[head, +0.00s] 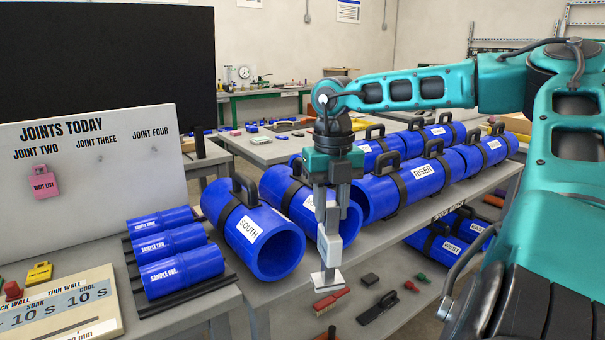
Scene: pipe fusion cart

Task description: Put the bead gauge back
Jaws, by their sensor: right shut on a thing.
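My right gripper (329,236) points straight down in the middle of the view, in front of the blue pipes. It is shut on a small pale grey piece with a flat plate at its lower end, which I take to be the bead gauge (327,281). The fingers hide part of it. The gauge shows in the air in front of the bench edge, and I cannot tell its exact height. My left gripper is not in view.
Sample pipes (180,272) sit left. Below are a red brush (331,301) and a black tool (377,308). A joints board (95,190) stands left.

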